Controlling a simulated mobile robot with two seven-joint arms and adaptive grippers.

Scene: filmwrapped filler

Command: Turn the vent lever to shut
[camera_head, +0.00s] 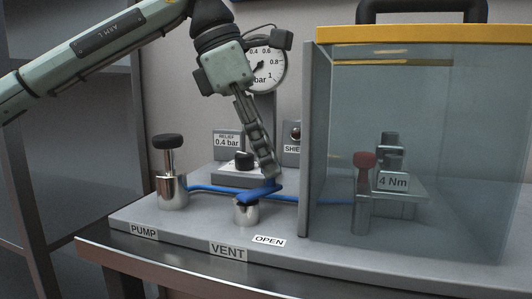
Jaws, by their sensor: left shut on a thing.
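The vent lever (260,190) is a blue handle on top of a short silver valve post (246,212), behind the VENT label (228,251). An OPEN label (269,240) lies on the base to the right of the post. My left gripper (269,174) reaches down from above, its fingertips at the blue lever and shut on it. The fingers partly hide the lever's far end. My right gripper is not in view.
A silver pump post with a dark knob (169,143) stands left. A gauge (265,70) is behind my gripper. Blue tubing runs along the base (150,216).

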